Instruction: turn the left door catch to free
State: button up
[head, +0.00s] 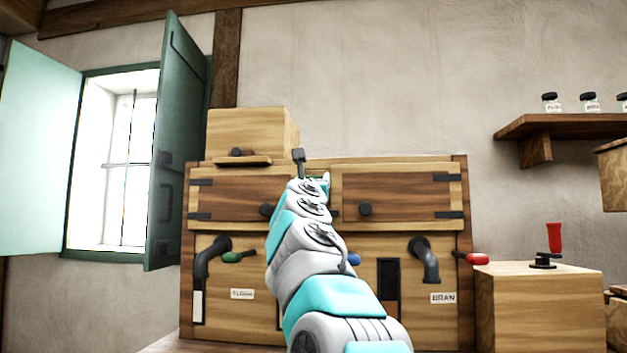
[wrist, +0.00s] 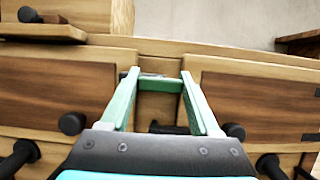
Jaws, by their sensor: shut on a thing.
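Two wooden doors, the left door (head: 235,187) and the right door (head: 398,192), sit side by side in a wooden cabinet, each with a black knob. Both look closed. In the wrist view, a small dark catch (wrist: 152,75) lies across the post between the doors, at its upper end. My gripper (wrist: 158,80) has its green fingers on either side of this catch and is shut on it. A second dark piece (wrist: 168,128) shows lower on the post, partly hidden by my gripper.
A wooden box (head: 252,132) stands on the cabinet's top left. Below are black spouts (head: 425,260) and green, blue and red handles. A red-handled lever (head: 554,240) stands on a block at right. A green shutter (head: 180,145) hangs open at left.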

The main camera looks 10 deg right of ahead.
jog(key=shift+d+r+m+h+p, duration=0.15)
jog(key=shift+m+h+p, duration=0.25)
jog(key=shift+m+p, duration=0.3)
jog(key=shift+m+g+h+p, duration=0.45)
jog(key=shift+m+p, duration=0.65)
jog(key=shift+p, duration=0.35)
jog(key=shift+m+g+h+p, duration=0.25)
jog(key=shift+m+h+p, duration=0.3)
jog(key=shift+m+p, duration=0.4)
jog(key=shift+m+g+h+p, duration=0.4)
jog(key=shift+m+p, duration=0.35)
jog(key=shift+m, duration=0.5)
jog(key=m+g+p, duration=0.1)
jog(key=m, duration=0.1)
jog(key=m+g+h+p, duration=0.1)
jog(key=m, duration=0.2)
jog(key=shift+a, duration=0.2)
jog(key=m, duration=0.1)
jog(key=m+g, duration=0.1)
jog(key=m, duration=0.1)
jog(key=shift+f+h, duration=0.2)
jog(key=shift+h, duration=0.1)
jog(key=shift+d+m+g, duration=0.1)
jog(key=shift+m+g, duration=0.4)
jog(key=shift+m, duration=0.9)
